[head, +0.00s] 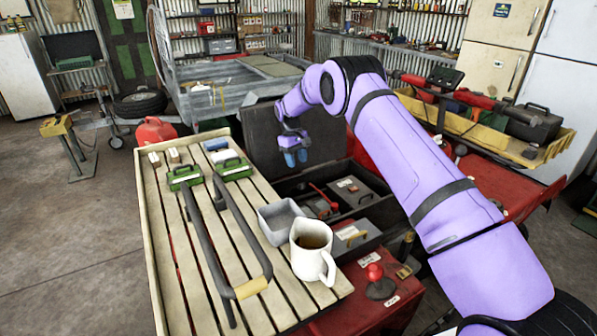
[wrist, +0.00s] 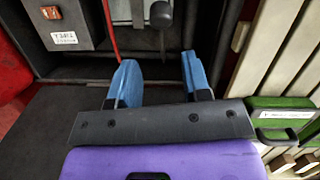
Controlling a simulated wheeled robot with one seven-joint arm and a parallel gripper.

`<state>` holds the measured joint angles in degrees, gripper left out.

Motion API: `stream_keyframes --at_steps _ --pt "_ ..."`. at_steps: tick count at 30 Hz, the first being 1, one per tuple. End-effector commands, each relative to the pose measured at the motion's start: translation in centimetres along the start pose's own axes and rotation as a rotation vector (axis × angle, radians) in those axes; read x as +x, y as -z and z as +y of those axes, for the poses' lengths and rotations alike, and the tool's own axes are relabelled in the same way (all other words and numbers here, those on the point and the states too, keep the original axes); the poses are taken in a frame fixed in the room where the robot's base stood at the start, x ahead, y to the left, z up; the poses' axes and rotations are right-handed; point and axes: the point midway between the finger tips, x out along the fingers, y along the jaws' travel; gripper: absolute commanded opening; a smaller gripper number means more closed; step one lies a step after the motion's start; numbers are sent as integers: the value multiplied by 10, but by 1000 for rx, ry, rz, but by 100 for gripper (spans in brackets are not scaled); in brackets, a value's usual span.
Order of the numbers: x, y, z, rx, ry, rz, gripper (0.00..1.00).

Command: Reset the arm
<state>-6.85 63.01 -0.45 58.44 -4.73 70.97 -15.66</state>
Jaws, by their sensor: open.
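My gripper (head: 292,158) hangs from the bent purple arm, above the open dark case (head: 285,187) in the middle of the head view. Its two blue fingers point down and stand apart, with nothing between them. In the wrist view my gripper (wrist: 160,85) is open and empty over the case. Part of the case floor is hidden under the gripper body.
A red knob (head: 374,272) stands in front. Open floor (head: 70,240) lies left.

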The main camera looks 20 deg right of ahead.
Motion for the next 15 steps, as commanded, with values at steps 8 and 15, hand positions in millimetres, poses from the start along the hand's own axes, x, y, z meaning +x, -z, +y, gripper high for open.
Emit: stream_keyframes --at_steps 8,15 --pt "-18 0 0 0 0 1 44" --pt "-18 0 0 0 0 1 44"
